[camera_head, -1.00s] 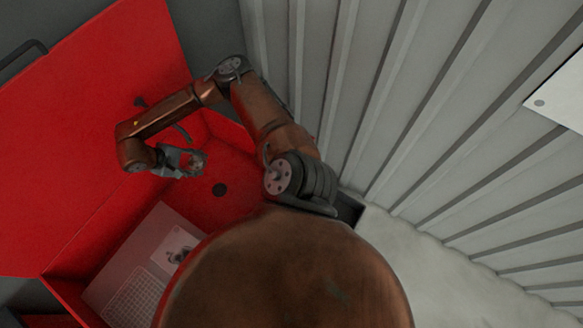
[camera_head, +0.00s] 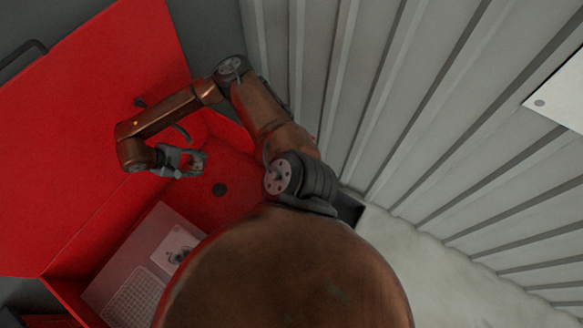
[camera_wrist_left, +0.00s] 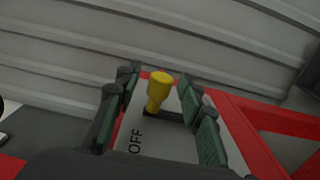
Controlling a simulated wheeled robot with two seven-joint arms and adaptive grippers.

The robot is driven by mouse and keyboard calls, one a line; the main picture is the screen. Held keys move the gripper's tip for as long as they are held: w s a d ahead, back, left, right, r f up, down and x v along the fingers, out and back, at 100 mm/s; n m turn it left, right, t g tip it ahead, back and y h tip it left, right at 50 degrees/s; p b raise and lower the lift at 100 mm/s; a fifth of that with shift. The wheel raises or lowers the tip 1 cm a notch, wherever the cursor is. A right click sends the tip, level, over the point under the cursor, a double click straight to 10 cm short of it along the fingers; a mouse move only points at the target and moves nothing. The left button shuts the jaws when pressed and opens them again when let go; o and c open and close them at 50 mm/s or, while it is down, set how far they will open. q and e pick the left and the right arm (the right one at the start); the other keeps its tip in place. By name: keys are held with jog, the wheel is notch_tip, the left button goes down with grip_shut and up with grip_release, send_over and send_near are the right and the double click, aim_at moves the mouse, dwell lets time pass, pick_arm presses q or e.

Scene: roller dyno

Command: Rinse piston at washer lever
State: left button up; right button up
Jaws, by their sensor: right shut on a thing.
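My right gripper (camera_head: 190,163) is shut on the piston (camera_head: 199,163), a small grey metal part, and holds it over the red washer basin (camera_head: 228,155) in the head view. The fingers hide part of the piston. The washer lever (camera_wrist_left: 158,90) is a yellow knob on a grey plate marked OFF in the left wrist view. My left gripper (camera_wrist_left: 159,80) is open, with its green-padded fingers on either side of the lever and gaps between. It does not show in the head view.
The washer's big red lid (camera_head: 85,130) stands open at the left. A dark round hole (camera_head: 219,190) is in the basin. A grey shelf (camera_head: 160,228) with a grid and a small light plate lies at the lower left. A ribbed grey wall (camera_head: 400,100) fills the right.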

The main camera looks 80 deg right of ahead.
pick_arm(q)
jog(key=shift+c, duration=0.6)
grip_shut()
